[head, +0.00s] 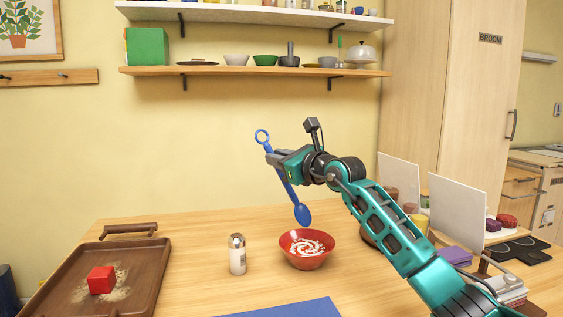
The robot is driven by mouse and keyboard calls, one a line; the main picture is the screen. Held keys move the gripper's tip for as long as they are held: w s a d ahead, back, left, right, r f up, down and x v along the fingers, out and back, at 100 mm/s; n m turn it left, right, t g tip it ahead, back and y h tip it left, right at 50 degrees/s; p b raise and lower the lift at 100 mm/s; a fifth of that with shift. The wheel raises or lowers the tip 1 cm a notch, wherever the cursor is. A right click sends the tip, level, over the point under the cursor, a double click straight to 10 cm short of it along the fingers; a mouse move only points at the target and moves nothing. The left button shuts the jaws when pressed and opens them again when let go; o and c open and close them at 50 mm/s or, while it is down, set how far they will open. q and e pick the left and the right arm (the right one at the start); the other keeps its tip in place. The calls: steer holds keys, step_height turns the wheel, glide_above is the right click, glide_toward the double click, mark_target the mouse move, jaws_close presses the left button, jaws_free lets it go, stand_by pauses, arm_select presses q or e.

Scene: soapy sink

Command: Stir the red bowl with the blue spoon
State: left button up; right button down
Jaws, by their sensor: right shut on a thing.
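The red bowl (306,262) stands upright on the wooden table. It holds red contents with a white swirl on top. The blue spoon (302,213) hangs tilted, its ring-shaped handle end up at the left and its oval head down. The spoon's head is above the bowl and appears apart from it. My right gripper (276,160) is shut on the spoon's handle, above and slightly left of the bowl. My left gripper is not in view.
A shaker (237,254) stands just left of the bowl. A brown tray (150,262) with a red block (101,280) is at the left. A blue mat (290,309) lies in front. White panels (458,213) and jars stand at the right.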

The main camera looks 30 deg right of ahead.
arm_select(q)
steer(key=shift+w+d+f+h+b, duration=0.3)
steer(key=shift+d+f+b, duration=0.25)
steer(key=shift+b, duration=1)
arm_select(e)
step_height(320, 180, down, 8)
steer(key=shift+s+d+r, duration=0.2)
steer(key=shift+s+d, duration=0.05)
steer(key=shift+d, duration=0.05)
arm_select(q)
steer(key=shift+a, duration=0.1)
arm_select(e)
steer(key=shift+s, duration=0.15)
